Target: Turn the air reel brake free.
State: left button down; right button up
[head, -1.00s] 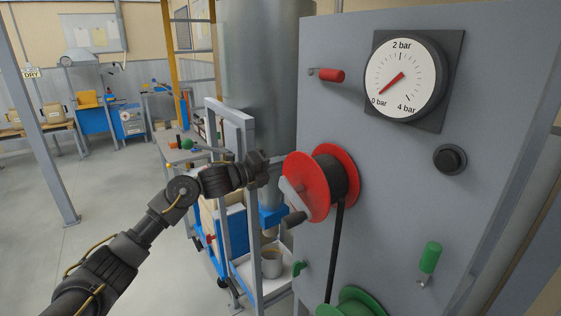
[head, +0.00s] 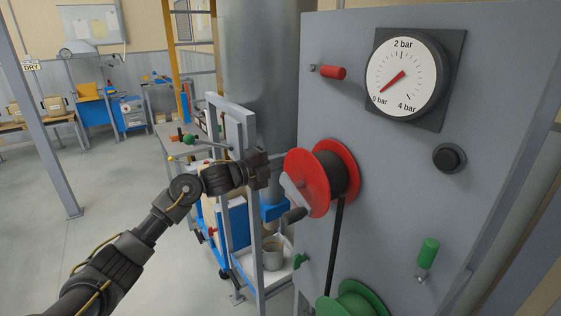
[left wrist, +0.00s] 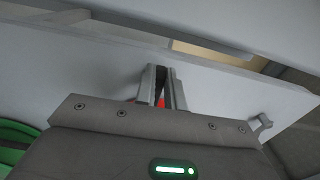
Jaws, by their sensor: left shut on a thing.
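A red reel (head: 304,182) with a dark hose and a grey crank is mounted on the grey panel (head: 385,170). My left gripper (head: 270,166) is at the panel's left edge, just left of the red reel. In the left wrist view, its two fingers (left wrist: 162,88) are close together on a small red part (left wrist: 160,103), which looks like the brake handle beside this reel. Most of that part is hidden by the fingers and my gripper body, so its angle cannot be told. My right gripper is not in view.
A green reel (head: 362,303) with a small green handle (head: 300,261) sits below. The panel also carries a gauge (head: 404,77) near 0 bar, a red handle (head: 333,73), a black knob (head: 449,158) and a green handle (head: 429,252). A grey frame (head: 243,125) stands behind my wrist.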

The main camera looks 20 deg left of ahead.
pick_arm(q)
jog(key=c, duration=1.5)
grip_release()
jog(key=shift+b+v, duration=1.6)
jog(key=shift+v, duration=3.85)
